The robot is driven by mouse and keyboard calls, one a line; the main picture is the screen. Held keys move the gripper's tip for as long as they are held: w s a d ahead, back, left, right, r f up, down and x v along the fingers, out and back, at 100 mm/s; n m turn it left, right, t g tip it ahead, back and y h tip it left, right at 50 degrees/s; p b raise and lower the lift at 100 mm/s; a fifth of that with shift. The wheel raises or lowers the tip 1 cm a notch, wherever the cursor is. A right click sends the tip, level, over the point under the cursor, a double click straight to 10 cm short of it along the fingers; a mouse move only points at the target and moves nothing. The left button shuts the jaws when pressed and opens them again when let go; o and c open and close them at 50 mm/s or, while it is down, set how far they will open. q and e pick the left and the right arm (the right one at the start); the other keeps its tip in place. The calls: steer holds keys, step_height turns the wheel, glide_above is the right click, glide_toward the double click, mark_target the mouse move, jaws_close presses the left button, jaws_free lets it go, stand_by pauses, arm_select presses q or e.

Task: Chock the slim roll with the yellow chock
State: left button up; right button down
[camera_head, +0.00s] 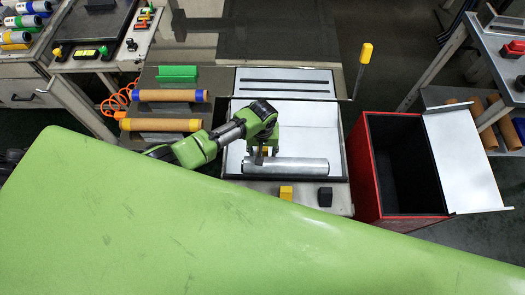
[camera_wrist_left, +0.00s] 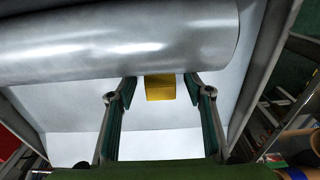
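The slim roll (camera_head: 285,167) is a silver cylinder lying crosswise in the white-lined bay, near its front side. It also fills the top of the left wrist view (camera_wrist_left: 120,45). The yellow chock (camera_wrist_left: 160,89) shows in the left wrist view, against or just by the roll's edge; contact is unclear. My left gripper (camera_head: 262,156) points down at the roll's far side, towards its left end. In the wrist view its fingers (camera_wrist_left: 160,84) are apart, one on each side of the chock, with visible gaps. The arm mostly hides this spot in the head view.
A yellow block (camera_head: 286,192) and a black block (camera_head: 325,196) sit on the ledge in front. A red, dark-lined bin (camera_head: 405,165) stands right of the bay. Brown rolls (camera_head: 160,125) and a green block (camera_head: 177,73) lie left. A yellow-topped lever (camera_head: 365,54) rises behind.

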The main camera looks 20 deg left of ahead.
arm_select(q)
step_height(320, 180, up, 12)
steer(key=shift+s, duration=0.2)
stand_by(0.4)
stand_by(0.4)
